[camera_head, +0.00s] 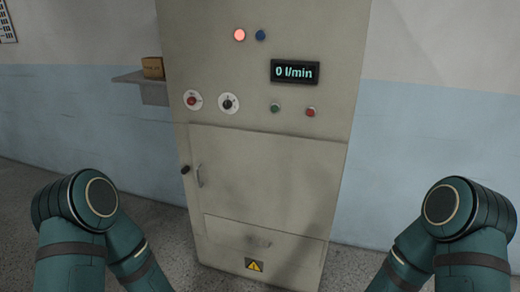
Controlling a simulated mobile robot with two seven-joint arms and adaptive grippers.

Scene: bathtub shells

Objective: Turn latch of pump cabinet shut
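The pump cabinet (270,170) is a tall beige-grey metal box standing in the middle of the head view. The door looks flush with the front. My two arms show at the lower left and lower right, well apart from the cabinet, and neither gripper is in view.
The cabinet's upper panel carries a lit red lamp (239,35), a blue lamp (260,35), a display (295,72) reading 0 l/min, two dials and two buttons. A shelf (143,79) with a small box (153,67) juts out at left. A drawer (262,240) lies below the door.

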